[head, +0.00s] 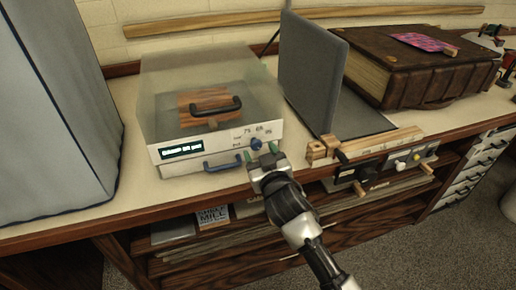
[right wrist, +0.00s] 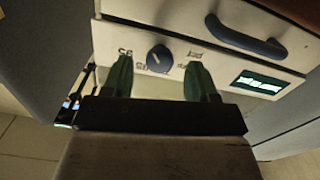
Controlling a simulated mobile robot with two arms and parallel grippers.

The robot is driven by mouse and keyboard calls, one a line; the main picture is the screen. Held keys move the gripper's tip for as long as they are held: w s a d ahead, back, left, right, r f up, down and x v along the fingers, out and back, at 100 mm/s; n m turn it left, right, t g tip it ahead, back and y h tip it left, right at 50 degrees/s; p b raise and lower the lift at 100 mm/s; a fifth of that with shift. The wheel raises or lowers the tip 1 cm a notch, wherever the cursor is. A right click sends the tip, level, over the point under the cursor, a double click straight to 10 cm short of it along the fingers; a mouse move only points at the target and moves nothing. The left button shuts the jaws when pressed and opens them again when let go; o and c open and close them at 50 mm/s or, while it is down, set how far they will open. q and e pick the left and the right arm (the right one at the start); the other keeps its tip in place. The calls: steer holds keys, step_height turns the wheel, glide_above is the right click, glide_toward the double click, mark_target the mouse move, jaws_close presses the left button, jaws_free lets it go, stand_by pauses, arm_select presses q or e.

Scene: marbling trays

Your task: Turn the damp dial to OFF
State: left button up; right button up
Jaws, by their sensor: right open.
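The damp dial (head: 257,143) is a small blue round knob on the white front panel of a clear-lidded box (head: 160,155). Small printed marks surround it, too blurred to read surely. In the right wrist view, the dial (right wrist: 158,58) shows a pale pointer line and appears between the two green fingertips, beyond them. My right gripper (head: 261,153) is open just in front of and below the dial; its fingers (right wrist: 160,80) straddle the dial in the picture, and contact cannot be told. My left gripper is not in view.
The box has a lit display (head: 181,150) and a blue drawer handle (head: 222,163) below. A wooden block with a dark handle (head: 215,106) shows through the lid. Right of it stand an upright grey panel (head: 310,70), a thick brown book (head: 420,65) and a knobbed control strip (head: 385,165).

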steer(key=shift+x, duration=1.35)
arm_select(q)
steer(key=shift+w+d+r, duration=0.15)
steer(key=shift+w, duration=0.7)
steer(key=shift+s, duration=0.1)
arm_select(e)
steer(key=shift+c, duration=0.6)
steer(key=c, duration=0.8)
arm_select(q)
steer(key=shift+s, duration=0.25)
